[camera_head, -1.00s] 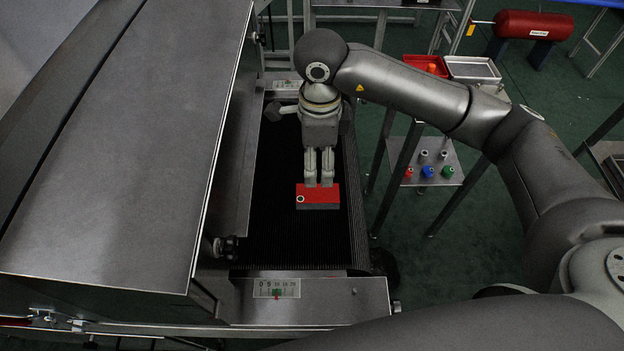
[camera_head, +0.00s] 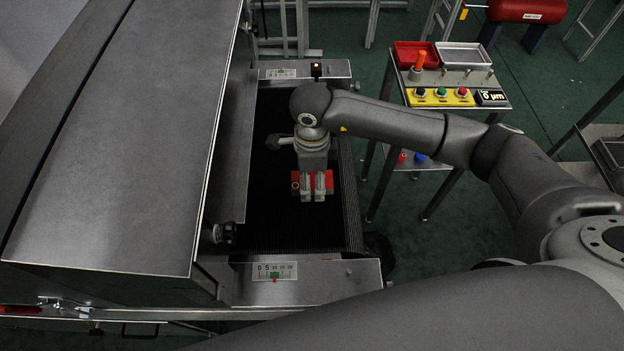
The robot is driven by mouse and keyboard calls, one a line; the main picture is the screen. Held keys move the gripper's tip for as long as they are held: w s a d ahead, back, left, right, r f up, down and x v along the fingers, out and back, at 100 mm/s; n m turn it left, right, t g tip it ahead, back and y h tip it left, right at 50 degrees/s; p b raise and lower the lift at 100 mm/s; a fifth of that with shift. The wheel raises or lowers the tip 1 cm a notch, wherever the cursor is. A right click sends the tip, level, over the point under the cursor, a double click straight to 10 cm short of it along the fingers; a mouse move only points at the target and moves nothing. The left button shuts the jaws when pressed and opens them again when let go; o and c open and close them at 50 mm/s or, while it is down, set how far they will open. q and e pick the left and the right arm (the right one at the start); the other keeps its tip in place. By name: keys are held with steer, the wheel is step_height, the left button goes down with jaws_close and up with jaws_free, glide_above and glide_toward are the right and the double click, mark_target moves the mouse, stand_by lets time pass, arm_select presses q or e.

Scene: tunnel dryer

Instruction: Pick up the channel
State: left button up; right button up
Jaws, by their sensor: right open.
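The channel (camera_head: 329,179) is a small red piece with a grey lower side, lying on the dark ribbed belt of the tunnel dryer. My right gripper (camera_head: 313,191) is open, with its two fingers over the channel. The fingers hide part of the red top, and red shows to both sides and between them. I cannot tell whether the fingers touch it. My left gripper is not in view.
The dryer's metal hood (camera_head: 120,130) rises left of the belt (camera_head: 290,235). A front plate (camera_head: 330,280) with a scale closes the near end. At right stands a table with a red tray (camera_head: 404,58), a pale tray (camera_head: 487,58) and a yellow button panel (camera_head: 425,97).

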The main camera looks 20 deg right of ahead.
steer(key=c, duration=1.2)
steer(key=shift+r, duration=0.1)
